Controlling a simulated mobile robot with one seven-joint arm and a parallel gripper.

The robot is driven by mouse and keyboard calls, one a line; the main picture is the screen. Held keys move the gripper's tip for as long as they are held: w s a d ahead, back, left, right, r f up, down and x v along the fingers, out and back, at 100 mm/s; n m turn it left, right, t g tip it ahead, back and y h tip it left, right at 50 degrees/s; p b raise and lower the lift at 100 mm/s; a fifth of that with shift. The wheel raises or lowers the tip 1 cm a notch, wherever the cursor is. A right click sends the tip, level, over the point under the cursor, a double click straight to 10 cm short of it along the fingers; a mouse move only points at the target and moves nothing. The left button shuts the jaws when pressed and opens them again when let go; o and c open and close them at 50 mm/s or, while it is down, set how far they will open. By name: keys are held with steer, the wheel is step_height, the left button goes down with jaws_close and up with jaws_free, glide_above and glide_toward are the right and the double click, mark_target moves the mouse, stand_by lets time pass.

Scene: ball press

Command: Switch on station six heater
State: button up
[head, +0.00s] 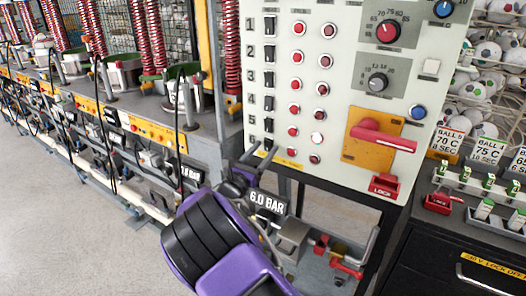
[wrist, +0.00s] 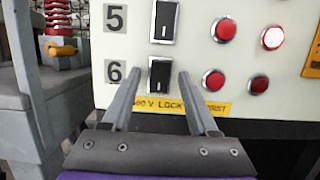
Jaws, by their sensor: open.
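The station six switch (wrist: 159,75) is a black rocker beside the label 6 (wrist: 116,72), at the bottom of the pale control panel (head: 345,45). Its rocker position is too small to tell. In the wrist view my gripper (wrist: 161,80) is open and empty, its two fingers reaching up on either side of this switch. Contact cannot be told. In the head view my gripper (head: 262,152) is at the panel's lower left, partly hiding that switch. Right of the switch are a red button (wrist: 213,79) and a dark red lamp (wrist: 259,84).
The row 5 switch (wrist: 164,20) is just above; its right lamp (wrist: 272,38) glows pale. A yellow lock-first label (wrist: 180,105) lies below. A large red handle (head: 384,137) on orange and a red lock tag (head: 384,186) are farther right. A black frame post (head: 374,235) stands below.

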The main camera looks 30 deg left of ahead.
steer(key=v, duration=1.7)
steer(key=shift+s+p, duration=0.25)
steer(key=shift+p, duration=0.05)
steer(key=shift+w, duration=0.1)
